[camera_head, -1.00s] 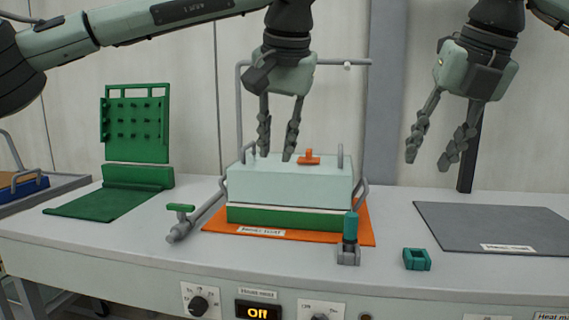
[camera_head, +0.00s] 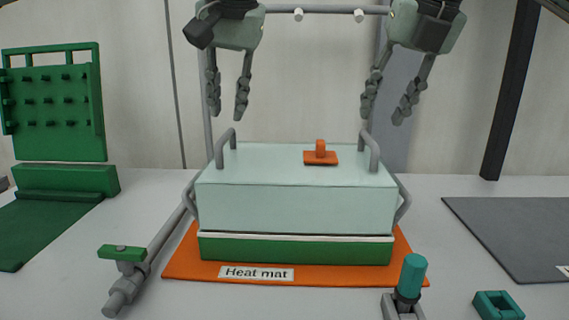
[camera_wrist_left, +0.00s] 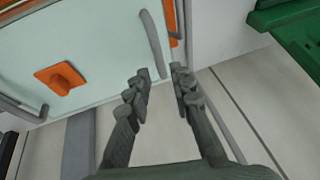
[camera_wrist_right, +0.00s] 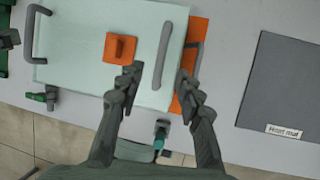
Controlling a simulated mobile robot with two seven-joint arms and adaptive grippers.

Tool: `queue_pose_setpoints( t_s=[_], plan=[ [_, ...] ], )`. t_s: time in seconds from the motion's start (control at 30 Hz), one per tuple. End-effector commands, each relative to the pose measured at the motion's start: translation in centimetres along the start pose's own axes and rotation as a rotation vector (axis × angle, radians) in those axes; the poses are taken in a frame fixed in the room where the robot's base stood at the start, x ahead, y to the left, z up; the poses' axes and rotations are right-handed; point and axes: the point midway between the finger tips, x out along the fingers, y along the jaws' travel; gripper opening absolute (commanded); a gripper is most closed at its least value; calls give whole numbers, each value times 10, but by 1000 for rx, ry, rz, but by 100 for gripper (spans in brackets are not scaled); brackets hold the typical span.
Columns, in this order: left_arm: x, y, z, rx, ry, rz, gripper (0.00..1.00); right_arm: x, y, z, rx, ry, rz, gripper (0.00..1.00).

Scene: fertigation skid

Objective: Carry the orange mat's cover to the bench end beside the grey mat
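The pale translucent cover (camera_head: 290,205) sits over a green tray (camera_head: 295,249) on the orange heat mat (camera_head: 185,262). It has a grey handle at each side of its top and an orange vent knob (camera_head: 320,155). The grey mat (camera_head: 520,228) lies at the right. My left gripper (camera_head: 228,115) is open and empty above the cover's left handle (camera_head: 224,148); that handle also shows in the left wrist view (camera_wrist_left: 151,42). My right gripper (camera_head: 385,118) is open and empty above the right handle (camera_head: 370,150), which lies between its fingers in the right wrist view (camera_wrist_right: 162,55).
A grey pipe with a green-handled valve (camera_head: 122,253) lies left of the mat. A teal-topped clamp (camera_head: 411,277) and a teal block (camera_head: 497,305) stand at front right. A green pegboard (camera_head: 55,110) is at left. Bench between orange and grey mats is mostly clear.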

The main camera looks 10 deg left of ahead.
Motion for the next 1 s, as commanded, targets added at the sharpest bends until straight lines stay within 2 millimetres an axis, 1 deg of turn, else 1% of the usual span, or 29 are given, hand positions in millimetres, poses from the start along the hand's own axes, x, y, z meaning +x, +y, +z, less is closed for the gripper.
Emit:
queue_pose_setpoints(
  t_s=[0.3,0.43,0.57,0.8,0.9,1.0],
  plan=[
    [0,0,0,0,0,0,22,0,0,0,0,0,0,36],
    [6,0,0,0,-1,-1,22,6,0,0,0,1,0,36],
    [23,0,0,-1,-3,-1,22,23,0,-1,1,4,-1,36],
    [59,0,0,-1,-2,-1,22,59,0,0,0,2,-1,36],
    [69,0,0,-1,-1,0,22,70,0,0,0,2,0,36],
    [76,0,0,-2,0,0,22,76,0,0,0,0,1,36]
  ],
)
